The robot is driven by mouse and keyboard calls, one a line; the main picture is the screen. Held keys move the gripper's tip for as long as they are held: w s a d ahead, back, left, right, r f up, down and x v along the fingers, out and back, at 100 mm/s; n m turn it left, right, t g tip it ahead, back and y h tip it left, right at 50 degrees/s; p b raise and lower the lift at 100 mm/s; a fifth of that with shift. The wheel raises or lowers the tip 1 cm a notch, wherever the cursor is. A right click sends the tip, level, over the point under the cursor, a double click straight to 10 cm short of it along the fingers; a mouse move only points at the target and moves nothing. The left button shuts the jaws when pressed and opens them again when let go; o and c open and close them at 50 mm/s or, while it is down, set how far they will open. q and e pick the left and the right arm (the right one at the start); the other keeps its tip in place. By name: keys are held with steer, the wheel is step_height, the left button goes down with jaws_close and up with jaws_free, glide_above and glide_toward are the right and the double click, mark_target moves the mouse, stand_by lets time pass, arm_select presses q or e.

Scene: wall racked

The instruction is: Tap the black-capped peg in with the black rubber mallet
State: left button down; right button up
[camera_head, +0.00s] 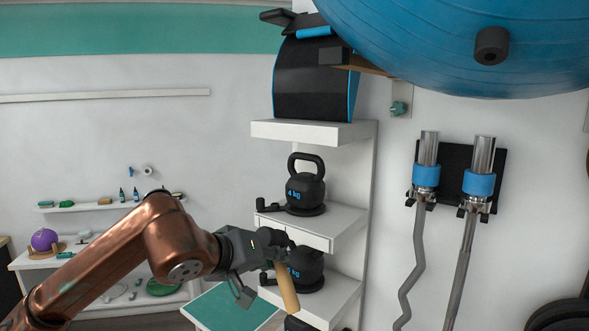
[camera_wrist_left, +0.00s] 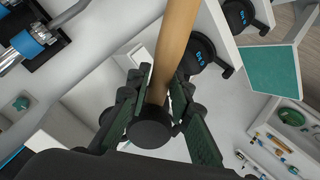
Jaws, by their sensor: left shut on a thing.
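My left gripper (camera_head: 268,250) is shut on the wooden handle (camera_head: 287,288) of the mallet, in front of the shelf unit. In the left wrist view the pale handle (camera_wrist_left: 175,45) runs up between the fingers of the gripper (camera_wrist_left: 160,100). A round black part (camera_wrist_left: 150,128) sits at the handle's near end, between the fingers. A black, blunt-ended cylinder (camera_head: 491,46) shows against the blue ball at the upper right. A wooden bar (camera_head: 372,66) with a black end (camera_head: 336,56) shows left of the ball. I cannot tell which is the task's peg.
A white shelf unit (camera_head: 275,131) holds kettlebells (camera_head: 306,188) close behind my left gripper. The large blue ball (camera_head: 430,45) fills the upper right. Two metal bars (camera_head: 426,150) (camera_head: 483,155) hang on the right wall. A teal knob (camera_head: 398,108) is on the wall.

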arm_select(q)
steer(key=s+d+r+t+h+p, duration=0.1)
steer(key=s+r, duration=0.3)
steer(key=r, duration=0.8)
steer(key=s+d+r+m+t+h+p, duration=0.1)
steer(key=s+r, duration=0.4)
steer(key=r, duration=0.7)
steer(key=s+d+r+m+t+h+p, duration=0.1)
steer(key=s+d+r+t+p, duration=0.2)
steer(key=r, duration=0.9)
steer(key=shift+s+r+p, duration=0.15)
steer(key=shift+s+p, duration=0.45)
steer(key=shift+s, duration=0.35)
steer(key=shift+s+h, duration=0.1)
steer(key=shift+h, duration=0.3)
steer(key=p+x, duration=0.2)
steer(key=x, duration=0.3)
steer(key=shift+d+p, duration=0.1)
steer(key=shift+p, duration=0.3)
